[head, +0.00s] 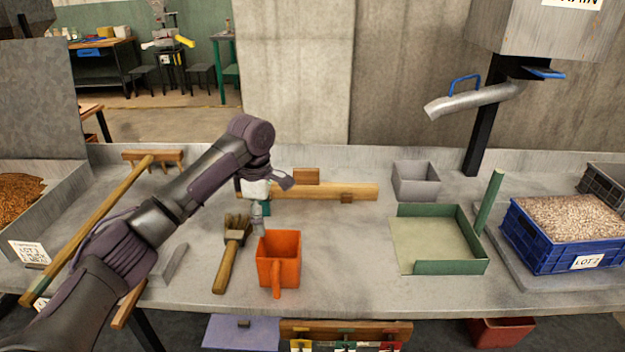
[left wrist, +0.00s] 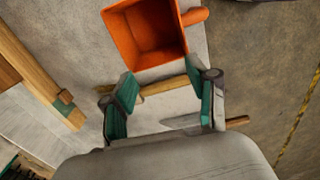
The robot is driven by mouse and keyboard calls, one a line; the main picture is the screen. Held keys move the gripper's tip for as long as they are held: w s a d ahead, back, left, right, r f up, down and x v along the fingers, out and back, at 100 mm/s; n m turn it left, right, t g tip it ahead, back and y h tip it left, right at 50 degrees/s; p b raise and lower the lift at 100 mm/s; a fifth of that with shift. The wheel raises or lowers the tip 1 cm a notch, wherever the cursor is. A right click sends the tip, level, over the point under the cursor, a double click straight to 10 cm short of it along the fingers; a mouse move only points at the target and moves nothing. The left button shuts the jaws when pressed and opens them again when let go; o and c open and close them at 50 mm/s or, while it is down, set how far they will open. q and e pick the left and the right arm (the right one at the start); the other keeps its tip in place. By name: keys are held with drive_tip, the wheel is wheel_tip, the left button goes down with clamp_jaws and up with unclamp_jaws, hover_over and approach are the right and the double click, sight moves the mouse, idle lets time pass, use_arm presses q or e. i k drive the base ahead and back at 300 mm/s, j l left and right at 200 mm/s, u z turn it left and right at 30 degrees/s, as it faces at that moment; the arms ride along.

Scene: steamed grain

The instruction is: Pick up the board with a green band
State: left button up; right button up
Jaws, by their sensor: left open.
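Below the table's front edge in the head view, a wooden strip (head: 345,327) carries small red, yellow and green marks, with pale pieces beneath cut off by the frame. A green mark (head: 345,344) shows near its middle; I cannot tell for sure which board bears the band. My left gripper (head: 260,212) is above the table, behind the orange scoop, away from the strip. In the left wrist view its green-padded fingers (left wrist: 165,98) are apart with nothing held; a wooden handle shows beyond them. My right gripper is not in view.
The orange scoop (head: 278,258) and a brush (head: 230,255) lie near the left gripper. A long plank (head: 330,191) lies behind. A green tray (head: 445,267) and blue grain crate (head: 565,240) stand right. The table front between scoop and tray is clear.

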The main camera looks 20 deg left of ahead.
sight(307, 186)
drive_tip(key=i, duration=1.2)
